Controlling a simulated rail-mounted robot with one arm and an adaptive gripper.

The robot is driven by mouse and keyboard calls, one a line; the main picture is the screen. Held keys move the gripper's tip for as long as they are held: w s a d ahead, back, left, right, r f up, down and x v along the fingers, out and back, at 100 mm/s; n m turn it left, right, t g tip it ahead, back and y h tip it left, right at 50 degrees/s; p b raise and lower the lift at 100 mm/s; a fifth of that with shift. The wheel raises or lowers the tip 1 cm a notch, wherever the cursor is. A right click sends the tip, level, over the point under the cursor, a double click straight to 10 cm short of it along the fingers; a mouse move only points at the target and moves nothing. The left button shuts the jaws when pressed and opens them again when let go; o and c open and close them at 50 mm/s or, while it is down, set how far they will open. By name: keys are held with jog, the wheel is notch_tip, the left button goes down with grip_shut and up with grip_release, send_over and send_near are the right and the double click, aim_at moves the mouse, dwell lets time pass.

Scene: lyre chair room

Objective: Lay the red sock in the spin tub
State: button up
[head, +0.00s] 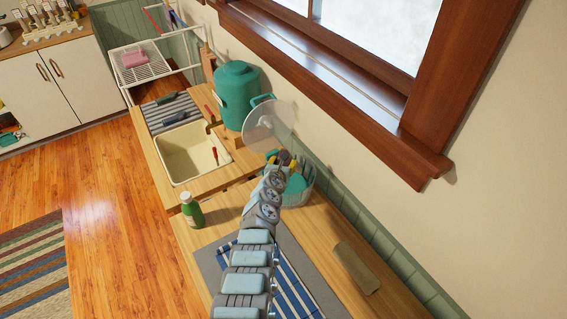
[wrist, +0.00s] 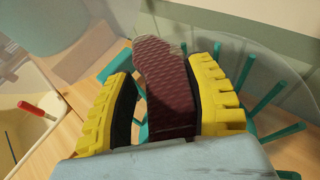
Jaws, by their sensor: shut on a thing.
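My gripper (wrist: 165,100) has yellow ridged fingers with dark pads and is shut on the red sock (wrist: 172,80), a dark red textured piece. The sock stands up between the fingers in the wrist view. In the head view my gripper (head: 280,160) is at a clear-walled tub with teal ribs, seemingly the spin tub (head: 302,187). Teal ribs (wrist: 268,95) and the clear wall show beside and behind the fingers in the wrist view. My gripper seems to be over or within the tub's mouth; its exact height is unclear. The sock is mostly hidden in the head view.
A clear round lid (head: 265,128) with a teal handle stands raised behind the tub. A teal canister (head: 237,95) and a cream sink (head: 192,152) are beyond. A green bottle (head: 192,210) stands left at the counter edge. The wall and window sill (head: 370,120) are close on the right.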

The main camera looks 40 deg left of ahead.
jog(key=o, duration=1)
jog(key=shift+c, duration=0.2)
